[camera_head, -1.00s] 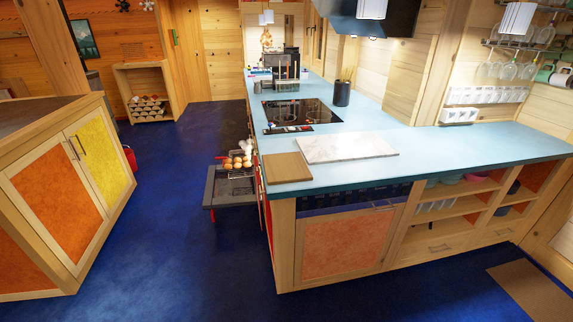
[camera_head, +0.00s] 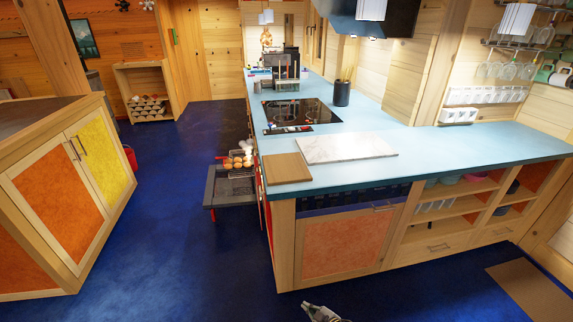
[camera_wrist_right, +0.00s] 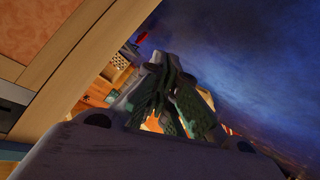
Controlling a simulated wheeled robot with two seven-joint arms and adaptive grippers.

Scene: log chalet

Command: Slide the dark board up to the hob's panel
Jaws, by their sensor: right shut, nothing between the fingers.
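A flat tan-brown wooden board (camera_head: 287,168) lies on the near left corner of the blue counter. It is darker than the white marble slab (camera_head: 346,148) beside it; no darker loose board shows clearly. The black hob (camera_head: 300,112) is set in the counter farther back, its panel (camera_head: 289,130) along its near edge. A strip of bare counter separates board and panel. My right gripper (camera_head: 313,309) is low at the bottom edge, in front of the cabinet and away from the board. In the wrist view its fingers (camera_wrist_right: 165,68) are shut and empty. My left gripper is out of view.
A dark utensil pot (camera_head: 342,92) stands right of the hob. An orange-panelled cabinet front (camera_head: 343,245) is beside my right gripper.

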